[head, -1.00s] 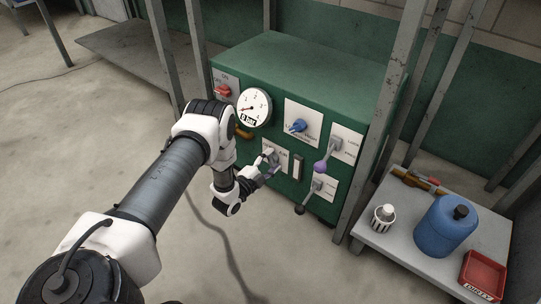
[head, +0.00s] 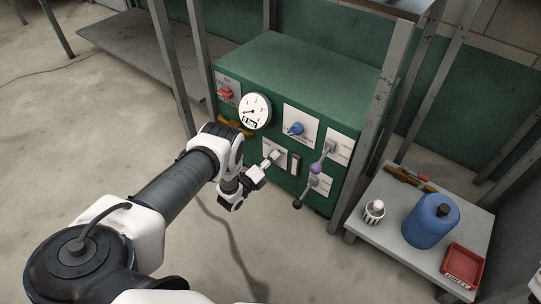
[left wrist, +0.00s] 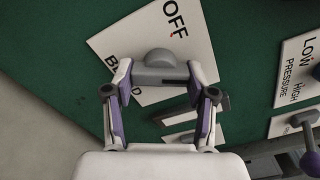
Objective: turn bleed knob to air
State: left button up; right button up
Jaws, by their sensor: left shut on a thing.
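The bleed knob (left wrist: 160,58) is a grey knob with a rounded top on a white plate (left wrist: 196,42) on the green panel. The plate reads "OFF" and, partly hidden, "BL…D"; the rest of the lettering is covered. My left gripper (left wrist: 160,80) is shut on the knob, with a purple-lined finger on each side of it. In the head view the left gripper (head: 269,163) is at the lower middle of the cabinet front, in front of the plate and covering part of it.
The green cabinet (head: 300,75) carries a pressure gauge (head: 254,111), a blue knob (head: 295,129), a purple-ended lever (head: 316,167) and a black-ended lever (head: 298,204). Grey posts flank it. A side table holds a blue jug (head: 430,222) and a red tray (head: 463,265).

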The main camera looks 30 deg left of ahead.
pick_arm(q)
jog(key=shift+m+p, duration=0.7)
jog(key=shift+m, duration=0.9)
jog(key=o, duration=1.2)
jog(key=shift+c, duration=0.2)
jog(key=s+a, duration=0.1)
jog(key=s, duration=1.1)
jog(key=shift+w, duration=0.1)
